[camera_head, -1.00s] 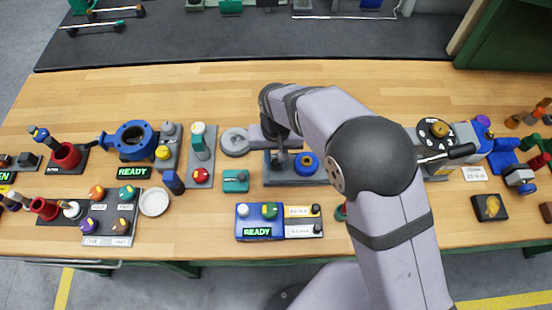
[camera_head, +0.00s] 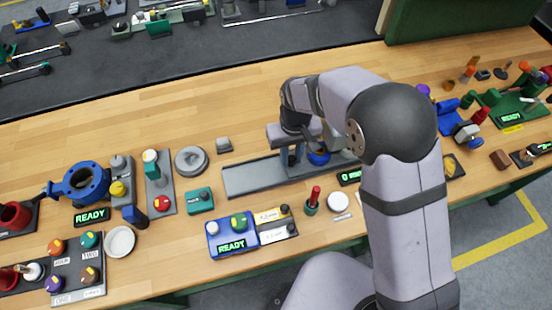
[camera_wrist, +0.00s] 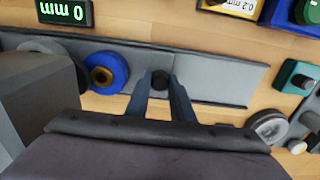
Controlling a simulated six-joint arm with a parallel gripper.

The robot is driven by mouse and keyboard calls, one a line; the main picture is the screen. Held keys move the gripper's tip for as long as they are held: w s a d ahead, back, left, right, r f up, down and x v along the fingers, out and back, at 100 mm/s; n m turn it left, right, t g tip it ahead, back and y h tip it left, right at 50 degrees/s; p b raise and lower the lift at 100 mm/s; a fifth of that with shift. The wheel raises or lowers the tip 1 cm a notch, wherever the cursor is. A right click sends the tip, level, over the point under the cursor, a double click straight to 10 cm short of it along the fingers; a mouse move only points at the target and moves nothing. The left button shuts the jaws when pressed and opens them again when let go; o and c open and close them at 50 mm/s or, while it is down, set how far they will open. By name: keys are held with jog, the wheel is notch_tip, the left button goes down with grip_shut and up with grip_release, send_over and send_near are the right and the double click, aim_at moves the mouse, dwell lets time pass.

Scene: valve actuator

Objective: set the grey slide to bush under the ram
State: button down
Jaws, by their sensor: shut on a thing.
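The grey slide (camera_wrist: 138,80) sits on a long grey rail (camera_head: 250,177), and its outline is hard to tell from the rail. My gripper (camera_wrist: 160,84) is shut on the slide's dark upright knob (camera_wrist: 159,76). Beside the knob is a blue ring with a bronze bush (camera_wrist: 103,76); the blue ring (camera_head: 319,158) also shows in the head view. A grey round part (camera_wrist: 42,46) lies further along the rail. A large grey block (camera_wrist: 35,88) fills the wrist view's left edge; I cannot tell if it is the ram. My arm hides the rail's right end in the head view.
A blue READY panel (camera_head: 231,246), a teal box (camera_head: 200,201) and a red-handled tool (camera_head: 313,200) lie in front of or left of the rail. The rail's left part is bare.

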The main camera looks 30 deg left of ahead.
jog(key=shift+w+d, duration=0.15)
jog(key=c, duration=1.5)
grip_release()
jog(key=shift+c, duration=0.2)
jog(key=shift+r, duration=0.15)
jog(key=shift+r+b, duration=1.2)
jog(key=shift+r, duration=2.4)
